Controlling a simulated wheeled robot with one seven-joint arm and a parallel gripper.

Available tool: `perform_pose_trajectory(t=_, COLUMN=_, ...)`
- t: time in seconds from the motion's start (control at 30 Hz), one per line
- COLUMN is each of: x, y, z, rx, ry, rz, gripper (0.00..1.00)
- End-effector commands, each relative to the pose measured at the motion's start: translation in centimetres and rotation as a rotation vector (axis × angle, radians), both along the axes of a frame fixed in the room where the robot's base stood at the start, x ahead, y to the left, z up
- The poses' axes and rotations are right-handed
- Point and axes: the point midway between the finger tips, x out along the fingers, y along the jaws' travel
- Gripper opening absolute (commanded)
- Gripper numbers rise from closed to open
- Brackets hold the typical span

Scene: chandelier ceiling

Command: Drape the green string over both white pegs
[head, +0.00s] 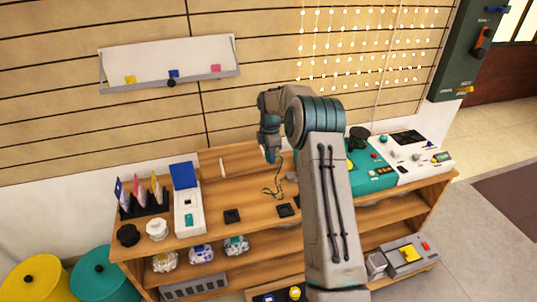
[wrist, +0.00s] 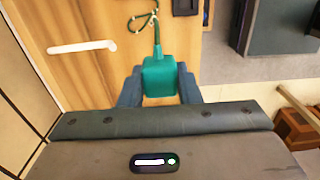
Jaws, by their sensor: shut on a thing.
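My gripper (wrist: 159,88) is shut on a green block at the end of the green string; the block (wrist: 160,74) sits between the two fingers in the wrist view. The green string (wrist: 156,38) runs from the block and curls against the wooden surface. In the head view the string (head: 279,182) hangs below my gripper (head: 270,155) in a loose loop. One white peg (wrist: 82,46) sticks out to the left of the block in the wrist view, apart from the string. It also shows in the head view (head: 222,167). I cannot make out the second peg clearly; my arm covers part of that area.
The wooden shelf unit (head: 215,222) holds a white box with a blue lid (head: 188,205) on the left, dark square pads (head: 232,216), and a green panel (head: 372,178) and white panel (head: 412,156) on the right. A slatted wall rises behind it.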

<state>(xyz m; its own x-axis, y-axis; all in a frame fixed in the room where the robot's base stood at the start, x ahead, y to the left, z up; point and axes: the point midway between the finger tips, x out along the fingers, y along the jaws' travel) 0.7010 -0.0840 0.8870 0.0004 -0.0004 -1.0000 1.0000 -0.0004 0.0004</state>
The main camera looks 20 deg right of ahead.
Motion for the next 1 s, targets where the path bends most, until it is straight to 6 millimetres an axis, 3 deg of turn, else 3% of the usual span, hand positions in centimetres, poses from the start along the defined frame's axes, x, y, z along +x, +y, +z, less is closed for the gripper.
perform_pose_trajectory(t=0.6, x=4.4, y=-5.6, z=0.6, rx=0.001, ry=0.001, rz=-0.001, gripper=0.09)
perform_pose_trajectory(t=1.0, x=5.2, y=-6.6, z=0.5, rx=0.000, ry=0.001, rz=0.000, gripper=0.09)
